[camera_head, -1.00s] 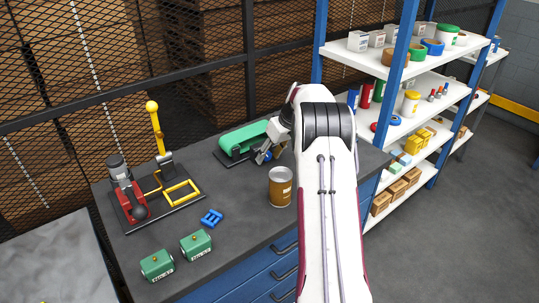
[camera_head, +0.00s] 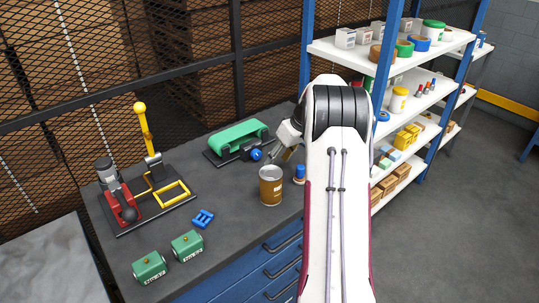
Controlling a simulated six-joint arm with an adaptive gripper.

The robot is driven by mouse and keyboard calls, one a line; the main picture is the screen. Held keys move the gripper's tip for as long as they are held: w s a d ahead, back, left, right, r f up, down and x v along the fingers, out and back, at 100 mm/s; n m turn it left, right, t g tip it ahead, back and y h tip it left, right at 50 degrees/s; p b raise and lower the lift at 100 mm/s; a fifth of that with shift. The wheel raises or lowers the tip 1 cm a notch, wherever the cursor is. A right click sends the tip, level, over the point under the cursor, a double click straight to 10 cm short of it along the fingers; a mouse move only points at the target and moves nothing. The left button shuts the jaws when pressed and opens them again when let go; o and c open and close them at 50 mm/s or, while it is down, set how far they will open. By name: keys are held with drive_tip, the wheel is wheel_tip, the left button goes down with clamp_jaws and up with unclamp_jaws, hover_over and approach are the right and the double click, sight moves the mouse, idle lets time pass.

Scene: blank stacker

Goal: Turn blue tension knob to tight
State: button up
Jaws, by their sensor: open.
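The blue tension knob (camera_head: 256,154) sits on the near right side of the small green belt unit (camera_head: 236,136) at the back of the bench. It is in plain view, but its marking and turn angle are too small to read. My gripper (camera_head: 283,155) is just right of the knob, apart from it, tilted down toward the bench. It is open and I see nothing in it. My white arm hides part of the bench and shelf on the right.
A brown can (camera_head: 270,187) and a small blue-capped item (camera_head: 299,174) stand in front of the gripper. A red and yellow lever fixture (camera_head: 150,190), a blue part (camera_head: 203,218) and two green blocks (camera_head: 187,245) are to the left. Shelves (camera_head: 410,125) stand right.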

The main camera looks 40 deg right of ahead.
drive_tip(key=shift+s+d, duration=0.25)
drive_tip(key=shift+s, duration=0.5)
drive_tip(key=shift+s+d, duration=0.25)
drive_tip(key=shift+s, duration=0.55)
drive_tip(key=shift+s+d, duration=0.25)
drive_tip(key=shift+s, duration=0.5)
drive_tip(key=shift+d, duration=0.15)
